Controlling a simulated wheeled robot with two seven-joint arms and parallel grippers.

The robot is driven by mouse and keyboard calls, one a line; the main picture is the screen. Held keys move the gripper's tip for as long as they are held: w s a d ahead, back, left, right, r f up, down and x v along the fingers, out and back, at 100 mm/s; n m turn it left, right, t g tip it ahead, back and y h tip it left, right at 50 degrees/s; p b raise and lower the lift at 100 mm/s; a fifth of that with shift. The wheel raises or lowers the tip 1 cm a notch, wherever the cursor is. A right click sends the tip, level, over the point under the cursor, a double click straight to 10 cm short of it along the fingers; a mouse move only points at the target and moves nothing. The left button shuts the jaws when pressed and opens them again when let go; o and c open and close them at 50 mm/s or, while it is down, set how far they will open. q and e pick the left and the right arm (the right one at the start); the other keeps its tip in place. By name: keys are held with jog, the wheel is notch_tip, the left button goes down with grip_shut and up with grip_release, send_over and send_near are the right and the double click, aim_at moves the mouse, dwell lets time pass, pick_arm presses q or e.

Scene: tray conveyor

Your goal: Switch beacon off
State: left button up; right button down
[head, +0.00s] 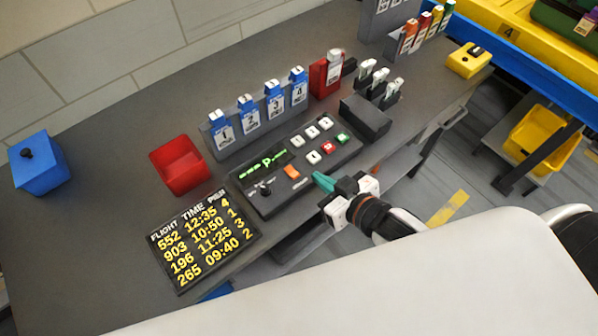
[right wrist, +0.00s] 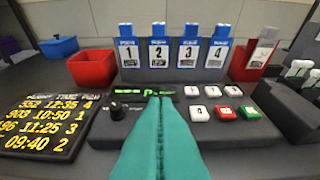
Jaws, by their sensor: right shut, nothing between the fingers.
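The dark control panel (head: 303,183) lies on the grey counter. It bears a lit green display (head: 262,166), a black knob (head: 265,189), an orange switch (head: 291,172), several white buttons, a red button (head: 328,147) and a green button (head: 343,138). I cannot tell which control is the beacon's. My right gripper (head: 321,181) has teal fingers, shut and empty, just above the panel's front edge, right of the orange switch. In the right wrist view the shut fingers (right wrist: 162,104) cover the panel's middle and hide the orange switch; the knob (right wrist: 116,110) shows left of them. My left gripper is not in view.
The flight board (head: 205,240) lies left of the panel. Behind are a red bin (head: 179,165), a rack with several blue-topped tags (head: 262,112) and a red holder (head: 322,78). A blue box (head: 38,163) stands far left, a yellow box (head: 468,61) far right.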

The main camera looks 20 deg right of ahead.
jog(key=p, duration=0.2)
send_over(299, 183)
jog(key=f, duration=0.3)
jog(key=shift+w+f, duration=0.1)
jog(key=shift+w, duration=0.15)
notch_tip(299, 183, down, 3)
jog(key=shift+r, duration=0.15)
jog(key=shift+s+f, duration=0.25)
jog(key=shift+f, duration=0.6)
